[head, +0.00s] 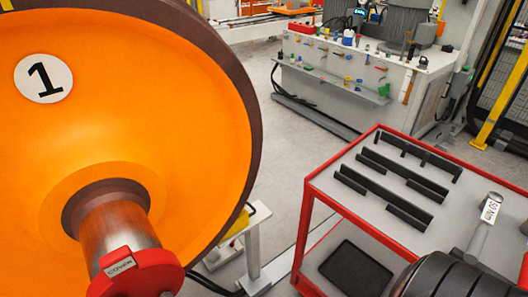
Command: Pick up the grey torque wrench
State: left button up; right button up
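The grey torque wrench (478,240) is at the right of the head view, over the top of the red cart (447,212). It shows as a light metal shaft with a white tag reading "50 Nm" near its upper end. Its lower end is hidden behind a dark, rounded part of my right arm at the bottom right corner. My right gripper's fingers cannot be made out there, so I cannot tell whether they touch the wrench. I cannot tell if the wrench rests on the cart or is raised. My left gripper is not in view.
A large orange wheel (190,130) marked 1 fills the left, with a red cover (135,275) on its axle end. Black holder strips (375,175) stand on the cart top. A workbench (340,95) with small tools stands behind. Grey floor lies between.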

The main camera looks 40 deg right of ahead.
aim_at(490, 207)
jog(key=z, duration=3.3)
jog(key=j+z, duration=0.15)
jog(key=z, duration=0.7)
jog(key=j+z, duration=0.15)
jog(key=z, duration=0.75)
jog(key=j+z, duration=0.15)
jog(key=z, duration=0.75)
jog(key=k+j, duration=0.15)
jog(key=u, duration=0.5)
jog(key=k+j+u, duration=0.1)
jog(key=u, duration=0.35)
jog(key=j+u, duration=0.15)
jog(key=u, duration=0.35)
jog(key=k+j+u, duration=0.1)
jog(key=u, duration=0.4)
jog(key=j+u, duration=0.1)
jog(key=u, duration=0.35)
jog(key=j+u, duration=0.1)
jog(key=u, duration=0.4)
